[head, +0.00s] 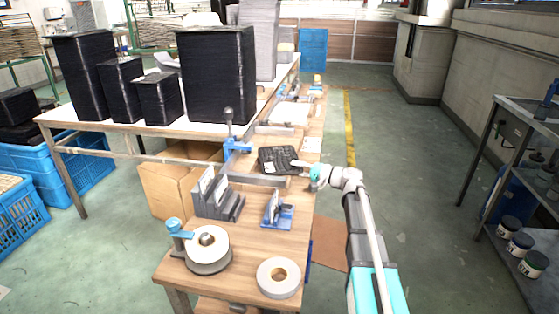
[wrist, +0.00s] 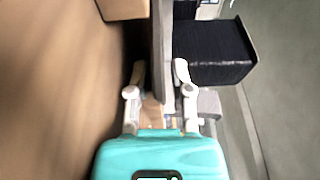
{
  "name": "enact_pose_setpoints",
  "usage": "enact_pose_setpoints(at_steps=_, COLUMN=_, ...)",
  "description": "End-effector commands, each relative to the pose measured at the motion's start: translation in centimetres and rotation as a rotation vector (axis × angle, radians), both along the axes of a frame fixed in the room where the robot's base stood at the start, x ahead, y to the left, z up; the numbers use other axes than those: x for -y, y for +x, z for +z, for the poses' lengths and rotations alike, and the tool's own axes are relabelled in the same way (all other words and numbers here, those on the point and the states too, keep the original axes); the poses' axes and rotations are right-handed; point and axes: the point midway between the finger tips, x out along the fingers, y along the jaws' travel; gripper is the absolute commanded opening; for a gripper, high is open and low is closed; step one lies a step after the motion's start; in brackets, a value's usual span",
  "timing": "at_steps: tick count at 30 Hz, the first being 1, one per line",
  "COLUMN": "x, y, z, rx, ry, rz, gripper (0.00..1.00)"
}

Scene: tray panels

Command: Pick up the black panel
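The black panel (head: 278,160) shows in the head view as a dark, ribbed piece at the right side of the wooden workbench. My gripper (head: 301,166) is at its right edge, and the head view does not show whether they touch. In the wrist view my gripper (wrist: 159,75) has its two pale fingers spread apart. A long grey-dark strip (wrist: 162,45) runs between them, closer to the right finger, with a dark gap on the left. I cannot tell whether this strip is the panel seen edge-on.
The wooden workbench (head: 228,277) carries a grey slotted block (head: 232,207), a blue-based fixture (head: 278,212), a tape roll (head: 279,278) and a blue clamp (head: 236,147). Tall black stacks (head: 217,75) stand on the table behind.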

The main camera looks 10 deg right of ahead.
Motion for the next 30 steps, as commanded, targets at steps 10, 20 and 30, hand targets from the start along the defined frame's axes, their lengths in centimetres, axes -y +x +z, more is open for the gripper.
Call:
enact_pose_setpoints(at_steps=10, x=-0.36, y=0.28, z=0.0, rx=0.0, ry=0.0, rz=-0.002, gripper=0.29)
enact_pose_setpoints(at_steps=20, x=-0.29, y=0.27, z=0.0, rx=0.0, ry=0.0, rz=-0.003, gripper=0.25)
enact_pose_setpoints(at_steps=30, x=-0.3, y=0.27, z=-0.01, rx=0.0, ry=0.0, rz=-0.003, gripper=0.0)
